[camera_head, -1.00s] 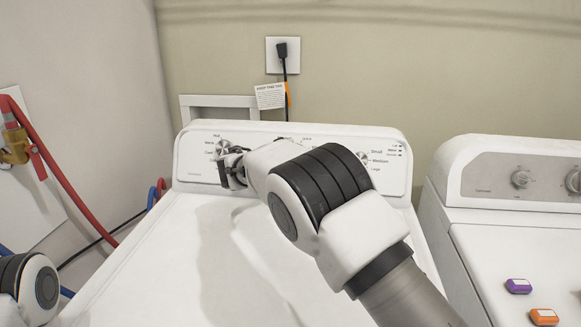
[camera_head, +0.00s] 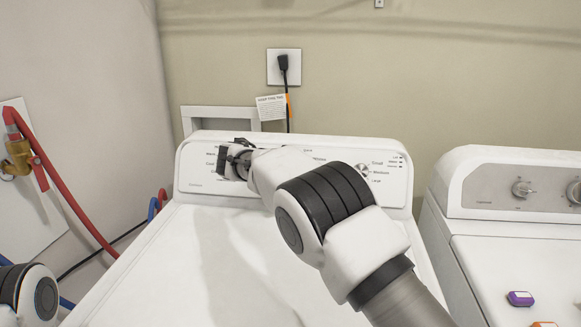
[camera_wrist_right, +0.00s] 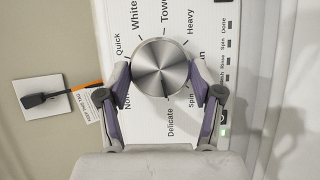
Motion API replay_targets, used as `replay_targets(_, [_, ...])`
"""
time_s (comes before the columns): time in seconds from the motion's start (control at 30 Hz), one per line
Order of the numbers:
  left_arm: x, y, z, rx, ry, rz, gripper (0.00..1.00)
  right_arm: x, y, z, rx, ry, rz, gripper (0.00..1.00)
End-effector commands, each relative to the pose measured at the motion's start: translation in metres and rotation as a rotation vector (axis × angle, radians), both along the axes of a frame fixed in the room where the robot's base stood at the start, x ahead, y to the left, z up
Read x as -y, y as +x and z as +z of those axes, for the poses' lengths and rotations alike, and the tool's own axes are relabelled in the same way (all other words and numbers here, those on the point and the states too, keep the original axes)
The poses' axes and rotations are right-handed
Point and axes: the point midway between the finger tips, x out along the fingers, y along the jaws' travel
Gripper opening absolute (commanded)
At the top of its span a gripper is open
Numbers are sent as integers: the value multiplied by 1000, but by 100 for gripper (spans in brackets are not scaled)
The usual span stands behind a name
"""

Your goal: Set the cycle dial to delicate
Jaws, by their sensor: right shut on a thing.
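The round metal cycle dial (camera_wrist_right: 161,68) is in the middle of the right wrist view, on the washer's white control panel. Labels around it include Quick, White, Heavy, Spin and Delicate (camera_wrist_right: 171,123). A thin dark mark shows at its lower edge, near Delicate and Spin; I cannot tell its exact setting. My right gripper (camera_wrist_right: 160,85) is shut on the dial, one finger against each side. In the head view my right gripper (camera_head: 236,161) is at the panel, and the arm hides the dial. My left gripper is out of view; only part of my left arm shows.
The washer (camera_head: 185,245) has a second knob (camera_head: 361,170) on the panel's right. Another white machine (camera_head: 500,240) stands to the right with coloured blocks on it. A plugged-in cord (camera_head: 284,64) and red hose (camera_head: 60,180) are behind and left.

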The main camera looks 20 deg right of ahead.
Motion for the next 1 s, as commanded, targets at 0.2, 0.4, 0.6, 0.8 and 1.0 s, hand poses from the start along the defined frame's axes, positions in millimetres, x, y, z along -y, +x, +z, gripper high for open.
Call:
replay_targets(0.2, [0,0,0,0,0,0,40,1,0,0,1,1,-2,76])
replay_targets(0.4, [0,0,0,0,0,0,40,0,0,0,1,0,-1,91])
replay_targets(0.6, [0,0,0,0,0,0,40,0,0,2,1,1,0,91])
replay_targets(0.8, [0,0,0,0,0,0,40,0,0,34,5,2,-1,91])
replay_targets(1.0, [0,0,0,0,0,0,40,0,0,79,4,2,-1,91])
